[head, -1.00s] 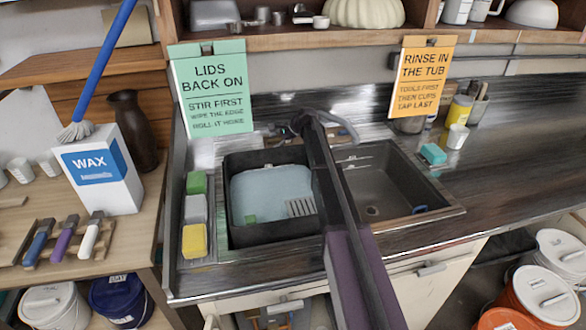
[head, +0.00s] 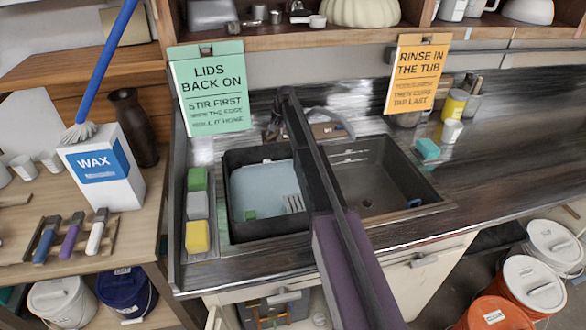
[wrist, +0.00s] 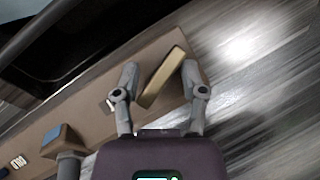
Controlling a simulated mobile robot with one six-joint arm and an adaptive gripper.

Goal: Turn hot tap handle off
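In the wrist view my gripper (wrist: 160,75) has its two fingers apart. A brass-coloured lever handle (wrist: 164,78) lies slanted between them, its upper end close to the right finger; I cannot tell whether they touch. The handle is over a tan strip (wrist: 85,105) that runs diagonally. A second handle with a blue top (wrist: 59,138) stands on the strip at lower left. In the head view the curved grey tap spout (head: 335,119) shows behind the sink, right of my arm. My arm hides much of the tap, and my gripper is unclear there.
A dark tub (head: 240,225) of water sits in the left basin; the right basin (head: 385,180) looks empty. Sponges (head: 197,236) lie left of it. A green sign (head: 209,90) and an orange sign (head: 418,75) hang above the counter.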

